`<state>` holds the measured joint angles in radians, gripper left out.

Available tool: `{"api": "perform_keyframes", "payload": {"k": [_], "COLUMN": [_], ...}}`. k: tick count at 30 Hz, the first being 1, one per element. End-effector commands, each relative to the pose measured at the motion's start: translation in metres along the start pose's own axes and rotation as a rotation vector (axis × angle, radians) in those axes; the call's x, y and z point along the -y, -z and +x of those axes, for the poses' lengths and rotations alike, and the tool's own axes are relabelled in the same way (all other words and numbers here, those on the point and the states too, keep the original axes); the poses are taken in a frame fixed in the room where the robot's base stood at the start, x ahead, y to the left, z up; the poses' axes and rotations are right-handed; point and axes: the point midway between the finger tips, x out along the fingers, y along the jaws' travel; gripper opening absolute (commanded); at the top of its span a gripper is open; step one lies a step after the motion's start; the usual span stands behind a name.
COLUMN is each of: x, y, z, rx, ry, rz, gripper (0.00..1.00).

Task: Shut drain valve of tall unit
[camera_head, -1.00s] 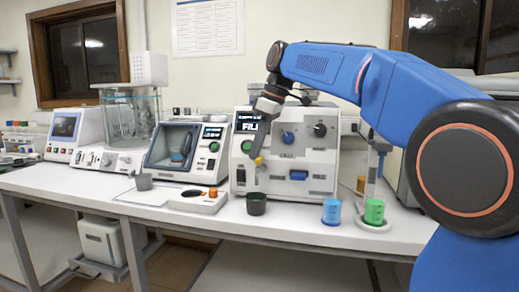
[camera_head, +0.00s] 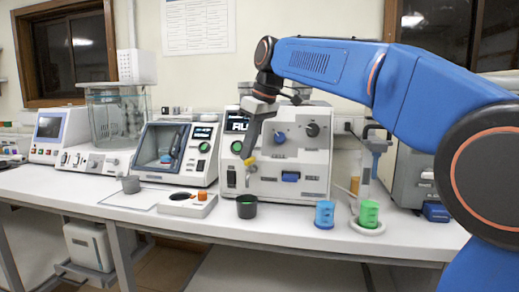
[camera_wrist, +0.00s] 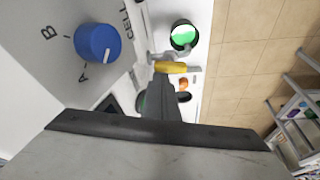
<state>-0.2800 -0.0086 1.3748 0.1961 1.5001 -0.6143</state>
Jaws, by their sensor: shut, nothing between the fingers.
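The tall white unit (camera_head: 300,160) stands on the bench with a lit display and a blue dial, which also shows in the wrist view (camera_wrist: 98,43). Its drain valve has a yellow handle (camera_head: 249,160) low on the front left, above a dark cup (camera_head: 247,207). In the wrist view the yellow handle (camera_wrist: 171,67) lies crosswise just beyond my fingertips, beside the cup with green liquid (camera_wrist: 184,37). My gripper (camera_head: 247,152) is shut and empty, pointing down close to the handle. I cannot tell whether it touches. My wrist hides part of the display.
A blue cup (camera_head: 324,214) and a green cup (camera_head: 369,213) stand to the right. A white holder with an orange knob (camera_head: 193,203) and a grey cup (camera_head: 131,184) stand to the left. Other instruments line the back. The bench's front strip is mostly clear.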

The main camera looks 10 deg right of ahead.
Motion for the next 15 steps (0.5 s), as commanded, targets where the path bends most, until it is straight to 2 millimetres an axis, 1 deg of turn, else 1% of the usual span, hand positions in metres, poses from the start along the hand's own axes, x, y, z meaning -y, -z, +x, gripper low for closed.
{"api": "perform_keyframes", "payload": {"k": [3,10,15], "x": [0.0072,0.0078,0.0056], "y": [0.005,0.0051,0.0028], "z": [0.0015,0.0016,0.0012], "rx": [0.0,0.001,0.001], "ry": [-0.022,-0.078,-0.076], "rz": [0.061,0.222,0.22], "gripper": [0.0,0.0,0.0]}}
